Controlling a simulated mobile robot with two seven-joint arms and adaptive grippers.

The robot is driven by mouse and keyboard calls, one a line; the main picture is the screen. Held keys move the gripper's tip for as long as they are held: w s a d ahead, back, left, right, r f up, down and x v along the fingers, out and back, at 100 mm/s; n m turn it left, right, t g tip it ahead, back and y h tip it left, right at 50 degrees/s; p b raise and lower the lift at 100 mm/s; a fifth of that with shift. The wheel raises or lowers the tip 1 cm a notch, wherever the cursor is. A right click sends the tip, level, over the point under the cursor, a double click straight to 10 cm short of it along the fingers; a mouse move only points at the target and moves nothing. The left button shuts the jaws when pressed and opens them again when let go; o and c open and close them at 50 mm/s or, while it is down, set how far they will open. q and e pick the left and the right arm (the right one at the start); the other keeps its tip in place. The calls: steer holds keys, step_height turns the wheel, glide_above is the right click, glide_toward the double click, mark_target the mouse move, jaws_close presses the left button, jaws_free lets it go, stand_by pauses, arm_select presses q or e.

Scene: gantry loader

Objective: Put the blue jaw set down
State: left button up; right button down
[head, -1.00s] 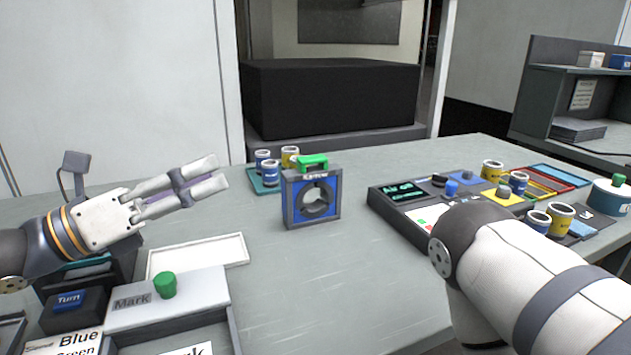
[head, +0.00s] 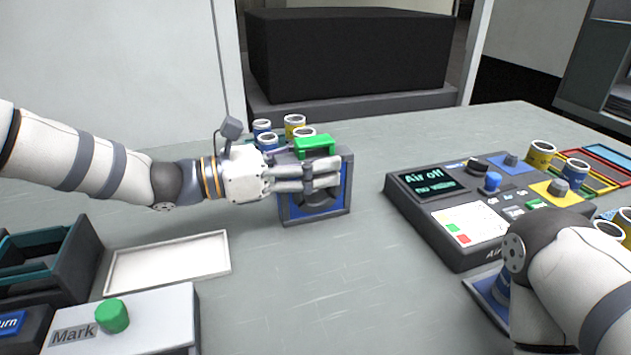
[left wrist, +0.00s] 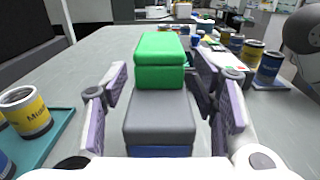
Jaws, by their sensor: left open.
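The blue jaw set (head: 316,203) is a grey-framed block with a blue face, a round opening and a green handle (head: 315,146) on top. It stands upright on the grey table. My left gripper (head: 335,174) is in front of its upper part in the head view and hides some of its face. In the left wrist view, the open fingers stand on either side of the grey block and its green handle (left wrist: 160,62), with a gap visible on both sides. My right arm shows at the lower right of the head view, but its gripper is out of sight.
Several cups (head: 266,142) stand on a teal tray behind the jaw set. A control panel (head: 450,205) reading "Air off" is to its right. An empty white tray (head: 168,262) lies front left, near a box with a green knob (head: 112,316). The table's front middle is clear.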

arm_select(q)
steer(key=shift+r, duration=0.1)
jaws_close()
